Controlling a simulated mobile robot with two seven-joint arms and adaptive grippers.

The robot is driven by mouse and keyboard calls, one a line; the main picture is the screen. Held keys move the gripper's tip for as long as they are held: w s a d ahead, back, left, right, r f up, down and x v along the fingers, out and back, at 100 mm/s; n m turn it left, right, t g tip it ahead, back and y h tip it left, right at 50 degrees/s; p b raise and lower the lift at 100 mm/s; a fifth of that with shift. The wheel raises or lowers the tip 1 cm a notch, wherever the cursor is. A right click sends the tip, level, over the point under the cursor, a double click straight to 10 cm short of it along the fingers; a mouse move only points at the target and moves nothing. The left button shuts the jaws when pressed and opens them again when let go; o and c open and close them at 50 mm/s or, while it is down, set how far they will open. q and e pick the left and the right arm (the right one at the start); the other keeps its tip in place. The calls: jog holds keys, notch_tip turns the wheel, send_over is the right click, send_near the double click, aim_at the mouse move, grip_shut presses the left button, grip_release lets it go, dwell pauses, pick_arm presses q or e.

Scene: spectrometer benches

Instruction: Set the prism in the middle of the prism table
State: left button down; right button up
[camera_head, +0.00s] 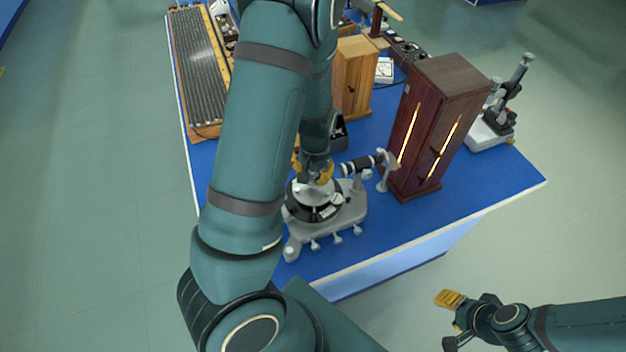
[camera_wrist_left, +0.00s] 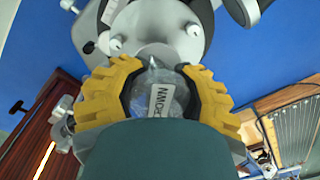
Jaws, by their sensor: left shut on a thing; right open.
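The prism (camera_wrist_left: 158,76) is a clear glass block with a white label in the left wrist view. My left gripper (camera_wrist_left: 156,92) is shut on it, with one yellow finger on each side. In the head view my left gripper (camera_head: 318,174) is over the round grey top of the spectrometer (camera_head: 328,212), where the prism table is. My arm and fingers hide most of that top, and I cannot tell whether the prism touches it. My right gripper (camera_head: 453,318) is open and empty, off the bench's front edge at the lower right.
A dark red wooden lamp housing (camera_head: 432,130) with glowing slits stands right of the spectrometer, close to its telescope tube (camera_head: 360,166). A lighter wooden box (camera_head: 353,80) is behind. A grey stand (camera_head: 497,120) is at the right. The blue bench top (camera_head: 425,225) is clear in front.

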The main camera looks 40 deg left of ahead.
aim_at(312, 181)
pick_arm(q)
jog(key=shift+w+f, duration=0.1)
jog(key=shift+f, duration=1.25)
jog(key=shift+f+b, duration=0.2)
jog(key=shift+b, duration=0.15)
jog(key=c, duration=0.8)
grip_release()
jog(key=o, duration=0.3)
jog(key=shift+a, duration=0.1)
